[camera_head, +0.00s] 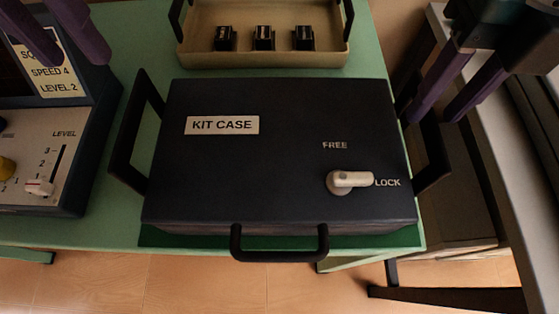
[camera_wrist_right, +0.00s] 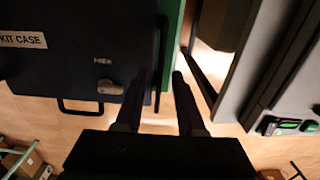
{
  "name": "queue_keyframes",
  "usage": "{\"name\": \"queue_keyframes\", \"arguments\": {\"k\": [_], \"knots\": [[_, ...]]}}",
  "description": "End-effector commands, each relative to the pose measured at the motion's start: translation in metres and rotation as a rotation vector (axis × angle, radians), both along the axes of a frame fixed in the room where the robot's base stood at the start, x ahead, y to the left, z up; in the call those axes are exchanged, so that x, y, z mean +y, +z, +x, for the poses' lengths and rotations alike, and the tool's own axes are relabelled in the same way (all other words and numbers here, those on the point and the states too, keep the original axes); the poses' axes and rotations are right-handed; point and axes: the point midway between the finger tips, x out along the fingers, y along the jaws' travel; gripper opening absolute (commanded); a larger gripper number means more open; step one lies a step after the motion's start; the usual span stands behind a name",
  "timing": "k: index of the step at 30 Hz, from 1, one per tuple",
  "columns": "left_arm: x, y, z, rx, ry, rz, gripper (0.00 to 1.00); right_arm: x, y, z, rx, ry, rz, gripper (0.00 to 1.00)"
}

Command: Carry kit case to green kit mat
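The dark kit case (camera_head: 270,170) lies flat, its white lever (camera_head: 350,181) pointing at LOCK. A strip of the dark green kit mat (camera_head: 280,241) shows beneath its front edge; the case hides the rest. My left gripper (camera_head: 74,58) is open and empty, over the panel box left of the case and apart from the left handle (camera_head: 128,150). My right gripper (camera_head: 430,115) is open at the right handle (camera_head: 434,160). In the right wrist view, its fingers (camera_wrist_right: 164,80) stand apart beside the case's right edge; I cannot tell whether they touch the handle.
A beige tray (camera_head: 265,58) with three small black blocks stands behind the case. A panel box with a slider (camera_head: 40,187) is close on the left. The green table (camera_head: 100,232) ends just in front of the case. A grey surface (camera_head: 500,170) runs along the right beyond a gap.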

Motion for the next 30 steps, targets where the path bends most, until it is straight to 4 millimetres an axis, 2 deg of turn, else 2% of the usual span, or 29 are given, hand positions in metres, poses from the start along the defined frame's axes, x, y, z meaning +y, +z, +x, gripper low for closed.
{"name": "queue_keyframes", "arguments": {"k": [1, 6, 12, 17, 30], "knots": [[0.0, 0.0, 0.0, 0.0, 0.0, 0.0, 0.38, -0.001, 0.013, 0.002, -0.008, 0.001, -0.001, 0.38], [0.0, 0.0, 0.0, 0.001, 0.0, 0.0, 0.38, 0.0, 0.05, 0.001, -0.007, 0.001, 0.0, 0.38], [0.0, -0.001, 0.0, 0.001, 0.0, 0.0, 0.38, 0.0, 0.076, 0.001, -0.003, -0.001, 0.0, 0.38], [0.0, -0.001, 0.0, 0.001, 0.0, 0.0, 0.38, 0.0, 0.082, 0.0, -0.001, -0.001, -0.001, 0.38], [0.0, -0.001, 0.0, 0.001, 0.0, 0.0, 0.38, 0.0, 0.081, 0.0, 0.0, 0.0, -0.001, 0.38]]}}
